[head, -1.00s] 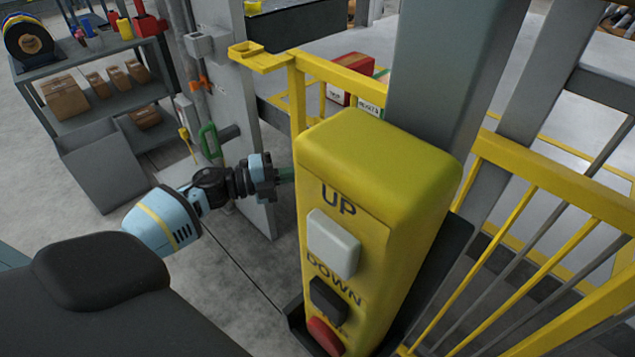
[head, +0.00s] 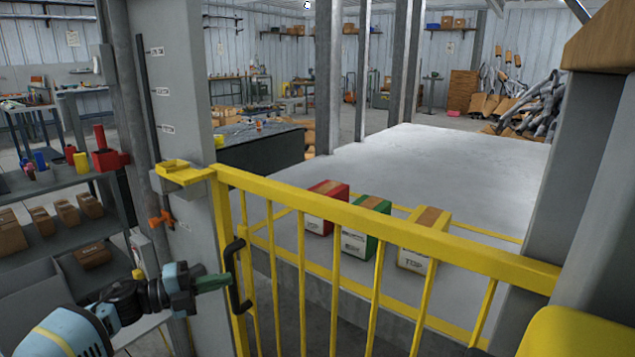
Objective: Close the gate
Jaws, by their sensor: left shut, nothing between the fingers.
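The yellow barred gate (head: 385,230) spans the middle of the head view, from the grey post at left to the grey column at right. Its top rail's left end lies at the yellow bracket (head: 184,173) on the post; I cannot tell whether it is seated there. A black handle (head: 236,275) stands on the gate's left end. My left gripper (head: 225,283) is shut and empty, its green fingertips right beside the handle; contact is not clear. My right gripper is out of view.
A yellow box (head: 575,335) shows at lower right. Behind the gate, red, green and yellow-marked boxes (head: 425,240) stand on a pale platform (head: 440,165). A grey shelf with small cartons (head: 65,212) is at left.

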